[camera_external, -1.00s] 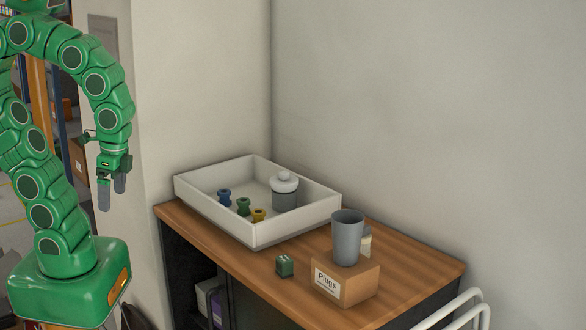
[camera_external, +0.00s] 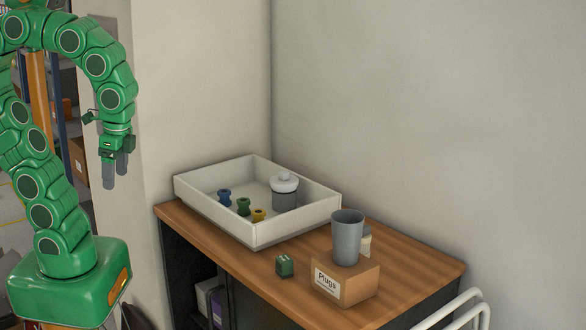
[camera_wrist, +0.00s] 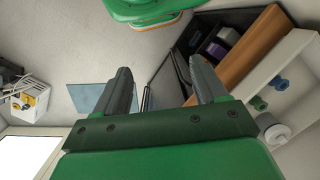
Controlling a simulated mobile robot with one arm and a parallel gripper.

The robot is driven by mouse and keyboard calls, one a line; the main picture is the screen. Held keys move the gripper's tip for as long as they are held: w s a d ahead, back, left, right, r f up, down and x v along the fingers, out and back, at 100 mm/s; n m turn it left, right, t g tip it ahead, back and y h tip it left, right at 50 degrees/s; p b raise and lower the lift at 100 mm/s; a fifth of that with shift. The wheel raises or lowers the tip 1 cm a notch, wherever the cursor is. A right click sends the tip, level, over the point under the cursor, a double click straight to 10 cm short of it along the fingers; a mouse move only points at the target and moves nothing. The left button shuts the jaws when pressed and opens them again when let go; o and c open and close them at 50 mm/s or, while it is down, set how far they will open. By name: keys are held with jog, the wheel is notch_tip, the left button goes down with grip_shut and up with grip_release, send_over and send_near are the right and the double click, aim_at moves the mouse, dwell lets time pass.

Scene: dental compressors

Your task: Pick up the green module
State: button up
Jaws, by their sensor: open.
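The green module (camera_external: 285,266) is a small dark green block on the wooden table top, in front of the white tray and left of the cardboard box. I cannot make it out in the wrist view. My gripper (camera_external: 115,174) hangs with its fingers pointing down, to the left of the table and higher than its top, well apart from the module. In the wrist view my gripper (camera_wrist: 161,88) has its two grey fingers spread with nothing between them.
The white tray (camera_external: 210,210) holds blue, green and yellow spools and a lidded grey jar (camera_external: 285,192). The cardboard box (camera_external: 345,282), labelled "Plugs", carries a grey cup (camera_external: 347,238) beside a small pale item. A white rail (camera_external: 450,308) stands at front right. Table (camera_external: 415,272) is bare at right.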

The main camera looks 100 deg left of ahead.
jog(key=w+a+m+y, duration=0.45)
jog(key=w+a, duration=0.25)
jog(key=w, duration=0.2)
jog(key=m+t+y, duration=0.9)
jog(key=m+t, duration=0.2)
jog(key=m, duration=0.9)
send_over(282, 259)
jog(key=f+v, duration=0.1)
jog(key=v, duration=0.4)
jog(key=shift+h, duration=0.35)
notch_tip(282, 259, down, 19)
jog(key=shift+w+d+f, duration=0.1)
jog(key=shift+x, duration=1.25)
jog(key=x, duration=0.3)
jog(key=shift+a+r, duration=0.3)
jog(key=shift+r, duration=0.05)
jog(key=shift+x, duration=0.9)
jog(key=shift+c, duration=0.3)
